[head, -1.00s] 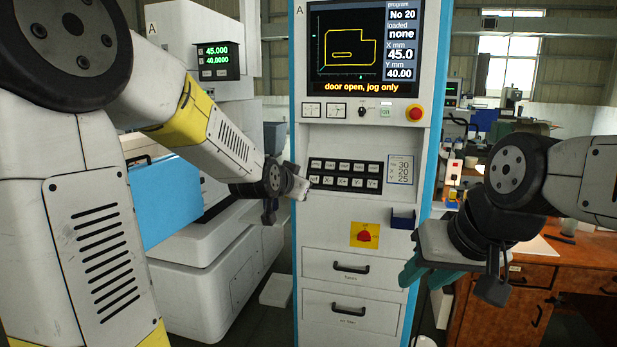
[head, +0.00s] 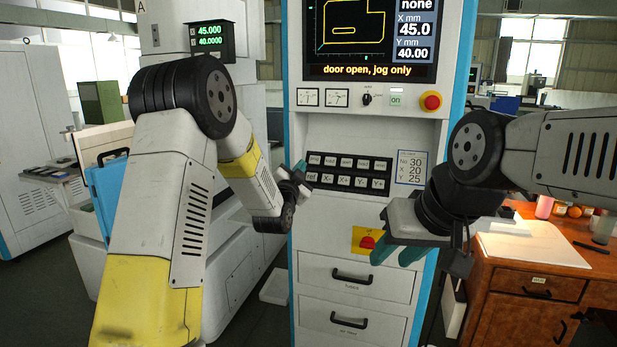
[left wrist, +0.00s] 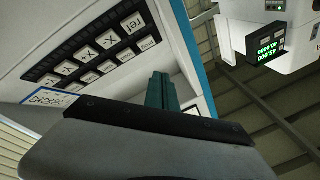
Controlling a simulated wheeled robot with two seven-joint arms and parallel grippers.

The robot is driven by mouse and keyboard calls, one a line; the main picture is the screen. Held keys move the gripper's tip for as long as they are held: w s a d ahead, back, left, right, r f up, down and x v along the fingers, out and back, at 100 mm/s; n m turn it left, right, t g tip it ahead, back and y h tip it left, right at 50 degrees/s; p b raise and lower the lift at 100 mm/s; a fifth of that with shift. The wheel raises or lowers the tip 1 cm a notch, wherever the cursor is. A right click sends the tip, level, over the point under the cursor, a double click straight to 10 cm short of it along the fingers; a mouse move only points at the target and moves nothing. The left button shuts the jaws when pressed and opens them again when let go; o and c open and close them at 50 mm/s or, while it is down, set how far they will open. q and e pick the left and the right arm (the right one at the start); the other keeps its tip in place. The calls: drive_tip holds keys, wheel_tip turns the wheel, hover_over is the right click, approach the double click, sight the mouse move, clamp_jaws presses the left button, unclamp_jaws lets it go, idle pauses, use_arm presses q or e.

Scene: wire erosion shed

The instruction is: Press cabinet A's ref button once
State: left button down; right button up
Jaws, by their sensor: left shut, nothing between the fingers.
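Cabinet A (head: 345,128) is the white control cabinet with blue edges in the head view. Its black keypad (head: 348,172) has two rows of pale keys. The ref button (head: 313,177) is at the left end of the lower row. It shows clearly in the left wrist view (left wrist: 131,18), labelled "ref". My left gripper (head: 299,167) is shut and empty, just left of the keypad. Its teal fingertips (left wrist: 160,85) appear below and right of the ref button, apart from it in the picture. My right gripper (head: 397,252) is open and empty, in front of the cabinet's lower right.
The screen (head: 372,40) reads "door open, jog only". A red emergency knob (head: 430,101) and a red switch on a yellow plate (head: 366,242) are on the cabinet. Drawers (head: 355,283) lie below. A wooden desk (head: 525,255) stands at the right.

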sight(308, 176)
use_arm(q)
drive_tip(key=shift+w+d+f, duration=0.35)
drive_tip(key=shift+w+f, duration=0.5)
drive_tip(key=shift+w, duration=0.3)
drive_tip(key=shift+w+d+f, duration=0.4)
drive_tip(key=shift+w+f, duration=0.5)
drive_tip(key=shift+w, duration=0.2)
drive_tip(key=shift+w+d+f, duration=0.35)
drive_tip(key=shift+w+f, duration=0.5)
drive_tip(key=shift+w, duration=0.3)
drive_tip(key=shift+w+f, duration=0.1)
drive_tip(key=shift+w+d+f, duration=0.15)
drive_tip(key=shift+w, duration=0.05)
drive_tip(key=shift+w+f, duration=0.2)
drive_tip(key=shift+w, duration=0.1)
idle(0.4)
drive_tip(key=shift+s+r, duration=0.5)
drive_tip(key=shift+s, duration=0.15)
drive_tip(key=shift+s+a+r, duration=0.25)
drive_tip(key=shift+s+r, duration=0.25)
drive_tip(key=shift+s, duration=0.15)
drive_tip(key=shift+s+a+r, duration=0.25)
drive_tip(key=shift+s+r, duration=0.2)
drive_tip(key=shift+s, duration=0.15)
drive_tip(key=shift+s+a+r, duration=0.25)
drive_tip(key=shift+s+r, duration=0.25)
drive_tip(key=shift+s, duration=0.15)
